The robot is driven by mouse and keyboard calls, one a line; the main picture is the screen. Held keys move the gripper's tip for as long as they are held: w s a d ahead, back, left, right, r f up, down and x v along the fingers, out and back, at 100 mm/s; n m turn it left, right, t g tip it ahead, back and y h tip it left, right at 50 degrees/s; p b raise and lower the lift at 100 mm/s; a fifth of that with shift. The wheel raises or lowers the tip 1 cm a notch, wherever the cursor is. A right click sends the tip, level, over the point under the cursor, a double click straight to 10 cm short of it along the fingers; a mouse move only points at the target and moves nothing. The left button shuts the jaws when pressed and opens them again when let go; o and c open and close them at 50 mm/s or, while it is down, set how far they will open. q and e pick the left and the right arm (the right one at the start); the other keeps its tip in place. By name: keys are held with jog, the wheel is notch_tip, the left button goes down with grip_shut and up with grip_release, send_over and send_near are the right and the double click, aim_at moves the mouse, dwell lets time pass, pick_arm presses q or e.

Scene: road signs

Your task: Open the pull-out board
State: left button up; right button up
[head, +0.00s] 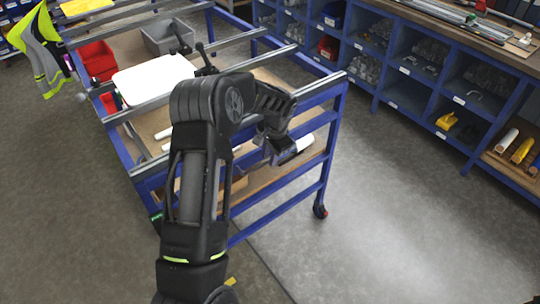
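A blue-framed cart (331,140) with grey rails across its top stands in front of me. Wooden boards show inside it, one at upper level (150,122) and one lower down (258,197); I cannot tell for sure which is the pull-out board. My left arm rises from the bottom and bends over the cart. Its dark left gripper (288,150) points down at the near right end of the cart, close to the blue bars. Its fingertips are small and partly hidden, so I cannot tell whether it is open or touches anything. My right gripper is out of view.
The cart also carries a white panel (153,76), red bins (98,61) and a grey bin (168,37). A blue shelf unit (412,88) lines the back right. A yellow vest (42,55) hangs at the left. The grey floor right of the cart is clear.

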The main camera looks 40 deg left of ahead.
pick_arm(q)
grip_shut()
dwell(1.1)
